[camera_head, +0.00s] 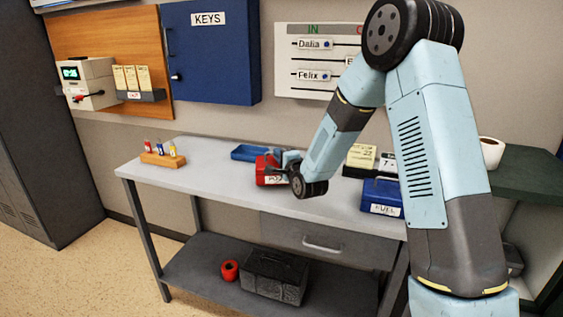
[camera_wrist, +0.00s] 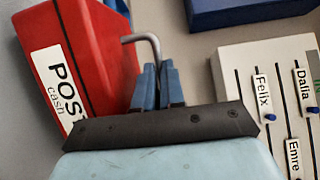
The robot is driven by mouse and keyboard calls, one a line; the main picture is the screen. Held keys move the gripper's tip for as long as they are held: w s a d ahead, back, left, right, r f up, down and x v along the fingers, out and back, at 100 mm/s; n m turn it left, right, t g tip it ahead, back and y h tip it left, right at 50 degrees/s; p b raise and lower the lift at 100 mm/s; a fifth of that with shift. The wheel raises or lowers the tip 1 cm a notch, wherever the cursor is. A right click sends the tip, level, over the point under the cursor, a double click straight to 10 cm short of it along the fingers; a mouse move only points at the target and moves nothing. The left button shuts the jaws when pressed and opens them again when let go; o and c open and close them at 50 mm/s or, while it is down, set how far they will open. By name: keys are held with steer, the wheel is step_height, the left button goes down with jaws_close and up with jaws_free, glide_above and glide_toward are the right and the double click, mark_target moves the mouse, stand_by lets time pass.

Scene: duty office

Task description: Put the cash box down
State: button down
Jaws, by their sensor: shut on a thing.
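The red cash box (camera_head: 267,172), with a white label, is over the back middle of the grey desk (camera_head: 220,179). I cannot tell whether its underside touches the desktop. In the wrist view the red box (camera_wrist: 95,50) fills the upper left, its label reading "POST cash". My gripper (camera_head: 288,158) is at the box's right side in the head view. In the wrist view my blue fingers (camera_wrist: 158,85) are closed together around the box's grey bent handle (camera_wrist: 150,40). My wrist hides part of the box in the head view.
A blue tray (camera_head: 248,153) lies just behind and left of the box. A blue box labelled "FUEL" (camera_head: 384,209) stands to the right, beside a card rack (camera_head: 359,158). A wooden block with small coloured items (camera_head: 160,160) is at the left. The desk between block and box is clear.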

steer(key=shift+f, duration=0.95)
steer(key=c, duration=1.2)
jaws_free()
steer(key=shift+f, duration=0.15)
